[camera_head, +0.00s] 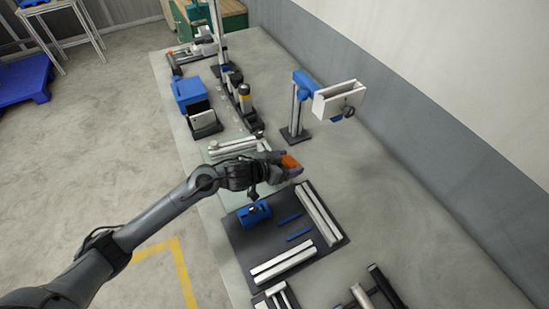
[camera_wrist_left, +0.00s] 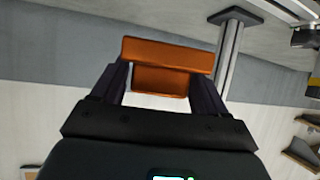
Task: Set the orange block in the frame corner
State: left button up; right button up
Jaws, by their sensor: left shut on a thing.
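The orange block (camera_head: 291,162) is held between the fingers of my left gripper (camera_head: 284,167), above the far end of the dark plate (camera_head: 240,243). In the left wrist view the orange block (camera_wrist_left: 165,53) spans the gap between the two dark fingers. Its wide upper part sticks out past the fingertips. On the plate, two pale metal bars, a long one (camera_head: 320,214) and a shorter one (camera_head: 284,262), form the angled frame, with their near ends close together at the corner. The block is apart from that corner. My right gripper is not in view.
A blue block (camera_head: 254,214) and two thin blue strips (camera_head: 292,217) lie on the plate. A metal post with a blue arm and a pale box (camera_head: 339,99) stands behind. More bars (camera_head: 275,298) lie at the front. The table's right side is clear.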

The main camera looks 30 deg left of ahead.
pick_arm(q)
jog(key=w+a+r+m+g+h, duration=0.1)
jog(key=w+a+r+m+h, duration=0.1)
jog(key=a+r, duration=0.35)
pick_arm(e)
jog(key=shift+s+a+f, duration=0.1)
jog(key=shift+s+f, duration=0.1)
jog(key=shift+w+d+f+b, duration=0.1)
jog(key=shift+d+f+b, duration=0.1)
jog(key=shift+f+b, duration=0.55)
pick_arm(q)
jog(key=shift+w+a+f+b, duration=0.1)
jog(key=shift+w+a+f, duration=0.45)
jog(key=shift+a+f, duration=1.5)
jog(key=shift+w+a+f+b, duration=0.15)
jog(key=shift+w+a+f, duration=0.35)
jog(key=shift+a+f, duration=1.55)
jog(key=shift+w+a+f+b, duration=0.1)
jog(key=shift+w+a+f, duration=0.45)
jog(key=shift+a+f, duration=1.45)
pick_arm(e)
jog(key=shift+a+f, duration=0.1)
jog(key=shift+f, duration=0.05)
pick_arm(q)
jog(key=shift+f, duration=0.15)
